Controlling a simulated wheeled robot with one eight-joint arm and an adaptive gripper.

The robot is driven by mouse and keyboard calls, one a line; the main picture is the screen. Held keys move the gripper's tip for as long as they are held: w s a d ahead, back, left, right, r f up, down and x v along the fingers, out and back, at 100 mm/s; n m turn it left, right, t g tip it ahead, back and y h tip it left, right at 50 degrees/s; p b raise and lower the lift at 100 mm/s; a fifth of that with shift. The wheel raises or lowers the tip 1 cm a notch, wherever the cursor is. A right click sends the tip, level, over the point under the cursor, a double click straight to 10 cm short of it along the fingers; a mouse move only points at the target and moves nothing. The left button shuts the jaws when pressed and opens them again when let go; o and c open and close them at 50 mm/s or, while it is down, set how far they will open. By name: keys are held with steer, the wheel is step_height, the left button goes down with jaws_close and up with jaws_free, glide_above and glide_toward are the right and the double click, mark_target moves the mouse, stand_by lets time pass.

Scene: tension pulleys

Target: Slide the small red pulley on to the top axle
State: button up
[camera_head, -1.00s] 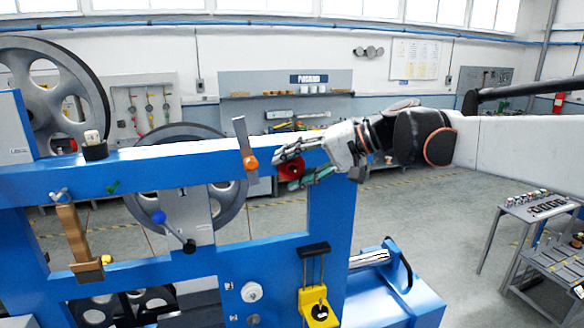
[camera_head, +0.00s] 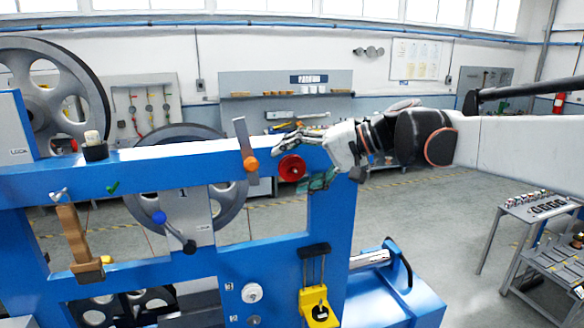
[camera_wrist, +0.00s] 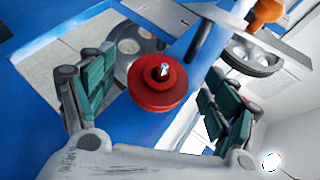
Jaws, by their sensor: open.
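The small red pulley (camera_head: 292,168) is at the right end of the blue frame's upper beam (camera_head: 190,165). In the wrist view the red pulley (camera_wrist: 150,97) faces me, and a bright metal axle tip (camera_wrist: 163,70) shows in its hub. The rest of the axle is hidden behind it. My gripper (camera_head: 289,166) is open, with one finger above the pulley and one below it. In the wrist view my gripper (camera_wrist: 162,72) has its green-padded fingers on either side of the pulley, with gaps between.
A lever with an orange knob (camera_head: 250,163) stands just left of the pulley. A large grey wheel (camera_head: 236,205) is behind the beam. A yellow block (camera_head: 319,312) hangs lower on the frame. The floor at right is free before a grey cart (camera_head: 540,215).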

steer(key=w+d+r+p, duration=0.2)
steer(key=d+r, duration=0.2)
steer(key=d, duration=0.3)
steer(key=shift+d+r, duration=0.15)
steer(key=shift+r, duration=0.1)
stand_by(0.5)
stand_by(0.4)
